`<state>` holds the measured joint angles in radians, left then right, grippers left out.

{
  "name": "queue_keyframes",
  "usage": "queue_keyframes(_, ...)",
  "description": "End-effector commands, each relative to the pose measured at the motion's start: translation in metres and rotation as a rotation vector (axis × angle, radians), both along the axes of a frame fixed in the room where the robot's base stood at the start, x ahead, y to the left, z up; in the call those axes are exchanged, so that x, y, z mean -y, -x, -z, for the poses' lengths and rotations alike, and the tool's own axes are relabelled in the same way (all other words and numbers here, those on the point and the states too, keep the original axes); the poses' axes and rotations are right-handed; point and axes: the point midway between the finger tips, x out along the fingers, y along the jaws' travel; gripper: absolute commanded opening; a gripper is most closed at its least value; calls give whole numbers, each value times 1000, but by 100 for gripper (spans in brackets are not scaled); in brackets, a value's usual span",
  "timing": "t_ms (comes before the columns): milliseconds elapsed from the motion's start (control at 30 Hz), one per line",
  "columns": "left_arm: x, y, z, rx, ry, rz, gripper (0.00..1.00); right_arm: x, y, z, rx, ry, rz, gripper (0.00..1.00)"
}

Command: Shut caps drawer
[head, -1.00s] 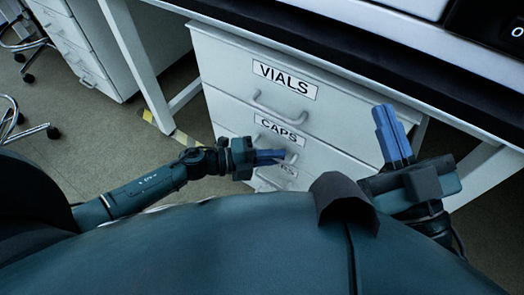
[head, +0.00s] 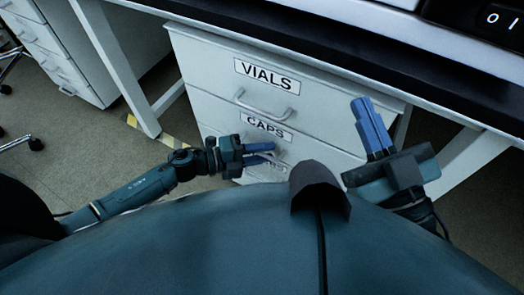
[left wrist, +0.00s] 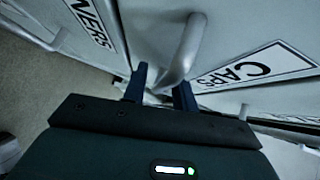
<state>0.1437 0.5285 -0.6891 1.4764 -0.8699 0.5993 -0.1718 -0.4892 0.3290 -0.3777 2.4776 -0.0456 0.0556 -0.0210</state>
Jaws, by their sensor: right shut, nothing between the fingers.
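The caps drawer (head: 310,140) is the white front labelled CAPS, below the VIALS drawer. Its grey handle shows in the left wrist view (left wrist: 187,48), between the CAPS label (left wrist: 258,66) and a partly cut label ending in "NERS". My left gripper (head: 270,154) is at this handle, with its fingers apart. In the left wrist view its fingertips (left wrist: 161,88) lie either side of the handle's near end; contact is unclear. How far the caps drawer stands out is hard to tell. My right gripper (head: 368,105) is shut and empty, pointing up, right of the drawers.
The VIALS drawer (head: 215,75) looks flush above the caps drawer. A dark bench edge (head: 290,45) overhangs the cabinet. A white table leg (head: 110,75) stands left of it, with yellow-marked floor tape beside it. Another drawer unit (head: 70,50) is at the far left.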

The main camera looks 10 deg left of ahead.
Motion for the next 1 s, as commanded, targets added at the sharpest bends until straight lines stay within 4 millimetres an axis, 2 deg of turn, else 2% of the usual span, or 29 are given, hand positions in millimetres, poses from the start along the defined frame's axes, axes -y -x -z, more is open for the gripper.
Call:
queue_keyframes(133,0,-1,-5,5,6,-1,32,0,0,-1,1,0,0,0)
queue_keyframes(267,-11,4,-6,3,3,-1,32,0,0,-5,-5,-1,-1,0)
queue_keyframes(400,-36,16,-9,-1,0,-2,32,0,1,-3,-48,-2,-2,0)
queue_keyframes(500,-57,26,-12,-1,-2,-2,32,-3,8,20,-166,-12,0,0)
queue_keyframes(700,-94,43,-16,-2,-1,0,32,-2,10,24,-198,-1,12,0)
queue_keyframes(833,-110,50,-18,-1,0,0,32,-1,9,23,-193,7,18,0)
queue_keyframes(1000,-118,54,-19,0,1,1,32,-1,10,22,-188,12,22,0)
